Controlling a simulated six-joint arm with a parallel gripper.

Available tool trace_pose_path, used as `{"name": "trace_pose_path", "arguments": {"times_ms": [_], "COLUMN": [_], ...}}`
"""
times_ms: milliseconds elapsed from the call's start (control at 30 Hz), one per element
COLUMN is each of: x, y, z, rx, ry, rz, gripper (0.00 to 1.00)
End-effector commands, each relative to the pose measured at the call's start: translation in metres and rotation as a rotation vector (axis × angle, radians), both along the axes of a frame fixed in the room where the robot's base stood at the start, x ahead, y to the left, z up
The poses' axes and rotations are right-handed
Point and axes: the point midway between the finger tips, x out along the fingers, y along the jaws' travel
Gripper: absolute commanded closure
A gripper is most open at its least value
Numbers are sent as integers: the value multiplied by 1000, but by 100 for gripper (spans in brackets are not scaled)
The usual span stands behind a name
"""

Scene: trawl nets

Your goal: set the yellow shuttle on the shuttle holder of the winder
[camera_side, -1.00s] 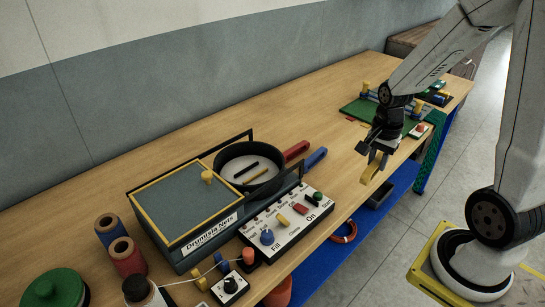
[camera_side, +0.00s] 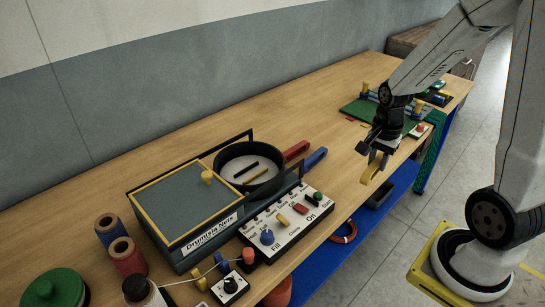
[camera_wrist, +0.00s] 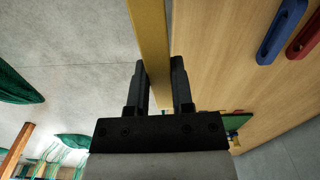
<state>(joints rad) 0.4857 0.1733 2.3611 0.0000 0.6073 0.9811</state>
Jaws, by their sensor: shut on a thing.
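The yellow shuttle (camera_side: 371,174) hangs from my gripper (camera_side: 377,156) in the side view, above the front edge of the bench. In the wrist view my gripper (camera_wrist: 160,90) is shut on the shuttle, which shows as a long yellow bar (camera_wrist: 151,42) between the two dark fingers and runs out of the top of the picture. At the front left of the bench, thread runs by small posts near a box with a black knob (camera_side: 231,286). This may be the winder; I cannot make out its shuttle holder clearly.
A grey box (camera_side: 186,207) marked "Drumisla Nets", a round black pan (camera_side: 222,158) and a control panel (camera_side: 290,232) stand mid-bench. A red handle (camera_side: 296,150) and a blue one (camera_side: 315,158) lie beside the pan. Spools (camera_side: 127,258) stand left. Bare wood lies behind my gripper.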

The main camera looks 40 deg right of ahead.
Motion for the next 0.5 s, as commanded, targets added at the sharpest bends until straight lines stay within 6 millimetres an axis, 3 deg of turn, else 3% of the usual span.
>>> {"name": "trace_pose_path", "arguments": {"times_ms": [267,500], "x": [6,39], "y": [0,4], "z": [1,5], "rx": [0,-1], "ry": [0,-1], "rz": [0,-8], "gripper": [100,100]}}
